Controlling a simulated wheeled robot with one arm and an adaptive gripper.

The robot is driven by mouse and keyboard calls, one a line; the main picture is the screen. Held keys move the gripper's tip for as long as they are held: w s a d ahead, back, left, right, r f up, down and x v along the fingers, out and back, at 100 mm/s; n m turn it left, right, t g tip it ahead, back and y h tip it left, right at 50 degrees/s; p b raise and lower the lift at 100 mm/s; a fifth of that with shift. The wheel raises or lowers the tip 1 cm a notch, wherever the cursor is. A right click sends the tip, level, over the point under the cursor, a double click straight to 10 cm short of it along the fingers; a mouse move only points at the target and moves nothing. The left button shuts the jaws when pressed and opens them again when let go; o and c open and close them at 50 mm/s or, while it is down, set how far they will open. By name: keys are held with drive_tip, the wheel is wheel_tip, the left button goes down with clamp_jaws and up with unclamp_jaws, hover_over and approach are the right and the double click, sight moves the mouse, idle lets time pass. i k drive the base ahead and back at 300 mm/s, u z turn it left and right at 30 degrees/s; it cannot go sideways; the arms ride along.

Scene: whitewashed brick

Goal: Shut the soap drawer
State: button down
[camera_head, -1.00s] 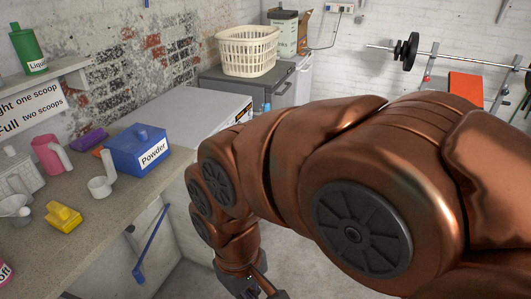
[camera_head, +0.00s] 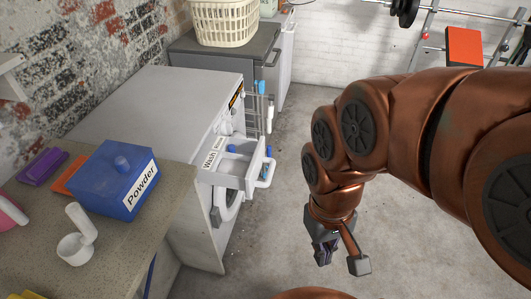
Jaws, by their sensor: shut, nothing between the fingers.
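The soap drawer (camera_head: 232,180) is pulled out from the front of the white washing machine (camera_head: 150,105). It is a pale open tray with a "Wash" label on its inner side and a loop handle (camera_head: 267,173) at its front end. My gripper (camera_head: 330,250) is shut and empty. It hangs over the floor, right of the drawer and nearer to me in the picture, and does not touch it. Part of the round door shows below the drawer.
A counter (camera_head: 105,240) at lower left bears a blue Powder box (camera_head: 113,178) and a white scoop (camera_head: 78,240). A rack with blue and white items (camera_head: 262,105) stands behind the drawer. A basket (camera_head: 224,22) sits on a grey cabinet. Floor right of the washer is clear.

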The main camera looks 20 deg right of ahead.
sight(240, 170)
drive_tip(key=z, duration=0.55)
drive_tip(key=k, duration=1.3)
drive_tip(key=i, duration=0.55)
drive_tip(key=u, duration=1)
drive_tip(key=i, duration=0.9)
drive_tip(key=z, duration=0.1)
